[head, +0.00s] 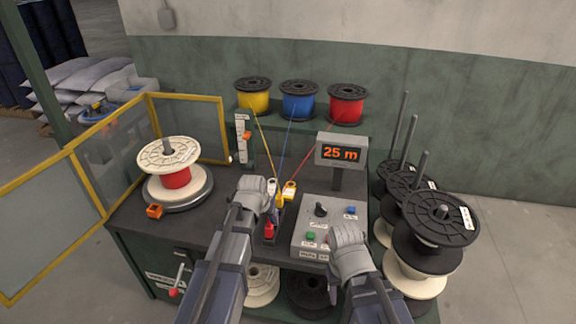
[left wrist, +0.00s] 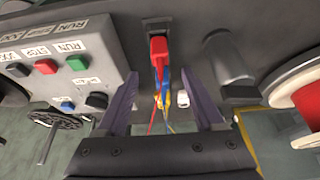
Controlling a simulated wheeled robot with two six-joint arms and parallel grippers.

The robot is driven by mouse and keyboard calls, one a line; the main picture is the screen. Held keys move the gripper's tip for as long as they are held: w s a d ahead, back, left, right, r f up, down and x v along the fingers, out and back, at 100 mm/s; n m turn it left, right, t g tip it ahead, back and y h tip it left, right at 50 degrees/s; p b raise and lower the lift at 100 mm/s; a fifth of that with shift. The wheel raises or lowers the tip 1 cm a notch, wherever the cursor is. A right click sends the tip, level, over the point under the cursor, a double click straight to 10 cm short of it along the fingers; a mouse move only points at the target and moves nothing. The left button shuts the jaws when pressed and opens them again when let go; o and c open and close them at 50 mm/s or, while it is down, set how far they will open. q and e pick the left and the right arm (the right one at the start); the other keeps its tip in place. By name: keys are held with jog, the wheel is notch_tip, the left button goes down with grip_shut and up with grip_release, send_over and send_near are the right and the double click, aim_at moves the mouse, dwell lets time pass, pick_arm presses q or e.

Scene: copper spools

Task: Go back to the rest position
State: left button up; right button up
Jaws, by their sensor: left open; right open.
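My left gripper (head: 258,192) is over the middle of the dark workbench (head: 215,222). In the left wrist view its two fingers (left wrist: 160,90) are spread apart with nothing gripped. A red-handled part (left wrist: 158,48) lies ahead of the gap between them, and its red handle also shows beside the left gripper in the head view (head: 269,229). My right gripper (head: 348,240) is at the front right of the bench, by the grey control box (head: 312,215). Its fingers are mostly hidden by its own body, and no object shows in it.
A cream spool with red wire (head: 177,180) stands at the left inside a yellow-framed guard (head: 152,125). Yellow, blue and red spools (head: 347,105) stand at the back. A display (head: 341,152) reads 25 m. Spools on rods (head: 437,215) stand at the right.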

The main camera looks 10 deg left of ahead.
pick_arm(q)
jog(key=s+d+m+g, duration=0.1)
jog(key=s+d+g, duration=0.1)
jog(key=s+d, duration=0.4)
jog(key=s+d+m+g+y+p, duration=0.1)
jog(key=s+d, duration=0.6)
jog(key=s, duration=0.8)
jog(key=shift+d+m+g+y, duration=0.15)
jog(key=shift+m+g+y, duration=0.15)
jog(key=shift+m+g, duration=0.55)
